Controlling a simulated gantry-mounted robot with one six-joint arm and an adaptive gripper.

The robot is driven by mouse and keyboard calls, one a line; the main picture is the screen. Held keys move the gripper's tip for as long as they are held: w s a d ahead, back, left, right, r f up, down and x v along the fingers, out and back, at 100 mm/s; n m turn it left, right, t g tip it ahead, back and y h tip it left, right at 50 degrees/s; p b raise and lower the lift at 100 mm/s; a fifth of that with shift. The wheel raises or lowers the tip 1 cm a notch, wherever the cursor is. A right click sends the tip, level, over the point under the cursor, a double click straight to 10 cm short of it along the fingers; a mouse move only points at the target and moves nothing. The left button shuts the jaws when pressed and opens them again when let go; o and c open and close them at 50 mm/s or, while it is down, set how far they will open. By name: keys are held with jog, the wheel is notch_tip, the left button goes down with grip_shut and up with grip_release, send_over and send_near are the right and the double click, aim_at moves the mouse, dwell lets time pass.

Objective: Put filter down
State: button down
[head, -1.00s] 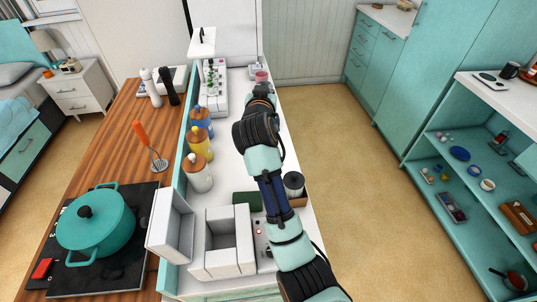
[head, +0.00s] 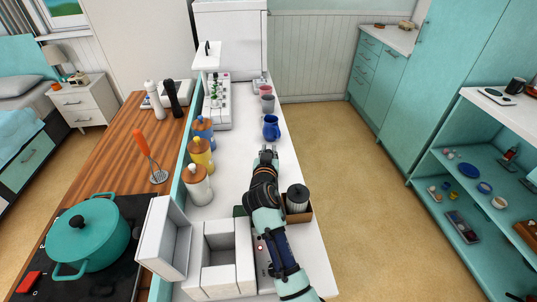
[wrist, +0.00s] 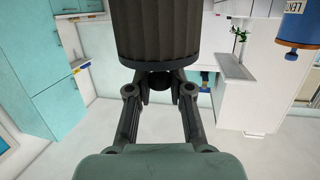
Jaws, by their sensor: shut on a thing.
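The filter (wrist: 158,30) is a dark ribbed cylinder with a small knob, in the wrist view, which appears upside down. My gripper (wrist: 160,86) is shut on the knob, one finger on each side. In the head view, my gripper (head: 268,153) is over the middle of the white counter (head: 238,163), and I cannot make out the filter there. A blue pitcher (head: 271,128) stands just beyond the fingertips. Whether the filter touches the counter is hidden.
A ribbed jar with a black lid (head: 297,199) stands in a brown box right of my arm. Blue, yellow and white canisters (head: 200,155) line the left side. The far counter holds pink and grey cups (head: 267,104).

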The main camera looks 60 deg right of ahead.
jog(key=shift+r, duration=0.1)
jog(key=shift+f, duration=0.25)
jog(key=c, duration=1.1)
grip_release()
jog(key=shift+r, duration=0.1)
jog(key=shift+o, duration=0.2)
jog(key=shift+r+p, duration=0.3)
jog(key=p+v, duration=0.3)
jog(key=v, duration=0.4)
jog(key=shift+a+f, duration=0.2)
jog(key=shift+a, duration=0.05)
